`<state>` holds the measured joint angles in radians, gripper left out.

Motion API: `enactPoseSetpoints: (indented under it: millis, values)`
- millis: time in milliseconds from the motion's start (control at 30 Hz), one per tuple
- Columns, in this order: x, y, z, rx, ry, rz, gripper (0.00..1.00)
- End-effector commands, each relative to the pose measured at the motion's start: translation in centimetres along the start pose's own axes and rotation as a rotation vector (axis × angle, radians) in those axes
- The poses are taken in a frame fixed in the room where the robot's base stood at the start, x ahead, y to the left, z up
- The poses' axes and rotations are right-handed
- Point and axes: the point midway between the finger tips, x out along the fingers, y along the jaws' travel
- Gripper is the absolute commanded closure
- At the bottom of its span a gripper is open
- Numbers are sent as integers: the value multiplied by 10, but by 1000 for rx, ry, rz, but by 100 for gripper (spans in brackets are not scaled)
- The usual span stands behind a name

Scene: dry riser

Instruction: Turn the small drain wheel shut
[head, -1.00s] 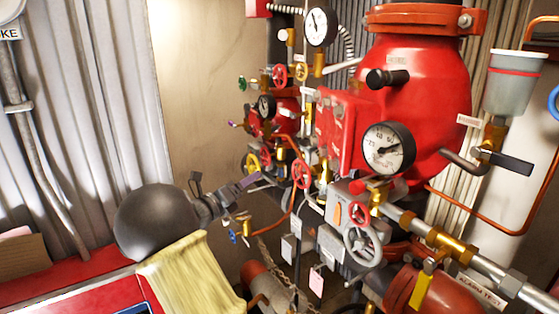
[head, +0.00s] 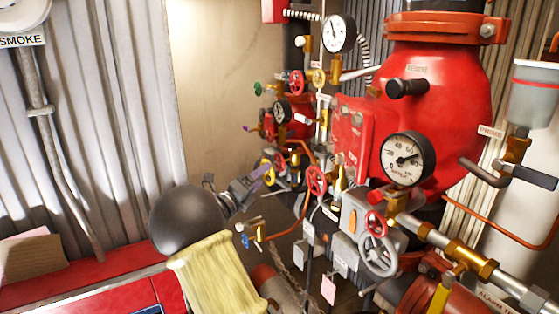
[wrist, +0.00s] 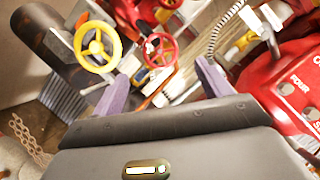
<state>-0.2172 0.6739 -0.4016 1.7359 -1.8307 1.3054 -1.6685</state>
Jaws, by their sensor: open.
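Several small handwheels show, and no readable label tells which is the drain wheel. In the wrist view a yellow wheel (wrist: 96,47) is beyond my left fingertip, and a red wheel (wrist: 160,50) lies beyond the gap between the fingers. My gripper (wrist: 160,85) is open with purple fingers and nothing between them. In the head view my gripper (head: 264,176) is beside the yellow wheel (head: 267,168), partly covering it. A small red wheel (head: 316,180) stands to its right. I cannot tell whether any finger touches a wheel.
A large red valve body (head: 450,110) with a pressure gauge (head: 407,158) stands at right. A grey wheel (head: 377,250) and brass pipework crowd the lower right. A copper pipe (head: 285,235) and blue handle (head: 246,241) lie below my gripper.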

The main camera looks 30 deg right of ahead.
Motion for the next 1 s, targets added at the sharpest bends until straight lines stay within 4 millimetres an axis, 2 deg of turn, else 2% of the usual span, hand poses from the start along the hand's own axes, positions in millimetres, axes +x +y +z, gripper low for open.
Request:
enactPoseSetpoints:
  millis: [33, 300, 500, 867, 1000]
  values:
    - [12, -4, 1, -1, 4, -3, 23]
    - [60, -5, 1, 0, 4, -2, 23]
    - [86, -3, 1, 0, 3, -1, 23]
    - [93, 0, -1, 1, 2, 0, 23]
    - [93, 0, -1, 1, 2, -1, 46]
